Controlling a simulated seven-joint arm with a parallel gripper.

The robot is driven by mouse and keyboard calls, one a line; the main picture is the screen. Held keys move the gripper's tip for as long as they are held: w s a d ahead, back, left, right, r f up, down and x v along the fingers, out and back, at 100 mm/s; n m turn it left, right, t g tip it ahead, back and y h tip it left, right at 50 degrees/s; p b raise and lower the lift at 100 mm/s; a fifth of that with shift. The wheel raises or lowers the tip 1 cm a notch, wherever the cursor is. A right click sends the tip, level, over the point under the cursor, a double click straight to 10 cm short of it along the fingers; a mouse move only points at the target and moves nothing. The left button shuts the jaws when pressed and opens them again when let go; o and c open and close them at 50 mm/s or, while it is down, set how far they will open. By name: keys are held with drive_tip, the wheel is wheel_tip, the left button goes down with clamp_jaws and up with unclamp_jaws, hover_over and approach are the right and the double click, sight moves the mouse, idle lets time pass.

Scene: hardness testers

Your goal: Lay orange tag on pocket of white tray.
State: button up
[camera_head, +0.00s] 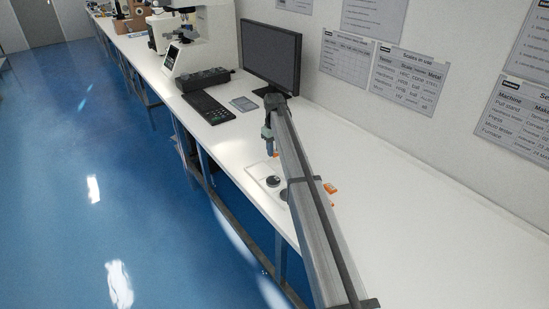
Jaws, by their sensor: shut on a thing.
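The white tray (254,169) lies on the bench, left of my arm and partly hidden by it. A dark round piece (273,181) is on it, and another dark round piece (284,195) shows beside my arm. My gripper (270,152) points down over the tray's far end. A small orange bit, likely the orange tag (276,154), shows at its fingertips, and the gripper is shut on it. The tag is small and partly hidden. I cannot tell how high it is above the tray, nor make out the pocket.
Other orange pieces (330,188) lie right of my arm, partly hidden. A monitor (271,55), a keyboard (208,107), a dark control box (203,80) and a white tester (205,40) stand farther back. The white bench (430,215) is clear to the right.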

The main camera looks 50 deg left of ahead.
sight(274, 163)
drive_tip(key=shift+f, duration=2.15)
drive_tip(key=shift+f, duration=0.35)
drive_tip(key=o, duration=1)
wheel_tip(274, 163, up, 13)
drive_tip(key=shift+f, duration=0.1)
